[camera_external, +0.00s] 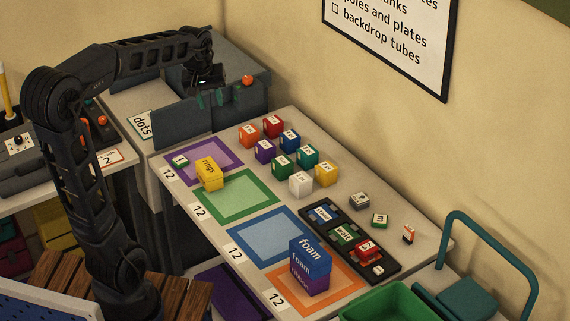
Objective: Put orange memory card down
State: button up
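A small orange and white block (408,233), which looks like the orange memory card, stands on edge near the right end of the table. It is apart from the black tray (312,213). My gripper (211,98) is far from it, at the back left, over the grey bin beside the table. The gripper's fingers are small and dark against the bin. I cannot make out whether they are apart or hold anything.
Purple, green (205,206), blue and orange mats line the table's front. A yellow block (210,175) and a blue-and-purple stack (310,265) stand on mats. Several coloured cubes (282,166) sit behind.

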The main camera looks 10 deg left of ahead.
jog(key=s+a+f+m+t, duration=0.1)
jog(key=s+a+f, duration=0.1)
jog(key=s+a, duration=0.5)
jog(key=s+a+f+m+y, duration=0.1)
jog(key=s+a+f+m, duration=0.1)
jog(key=s+a, duration=0.5)
jog(key=s, duration=0.5)
jog(key=shift+s+a+f+t, duration=0.2)
jog(key=shift+a+f+t, duration=0.05)
jog(key=shift+t, duration=0.15)
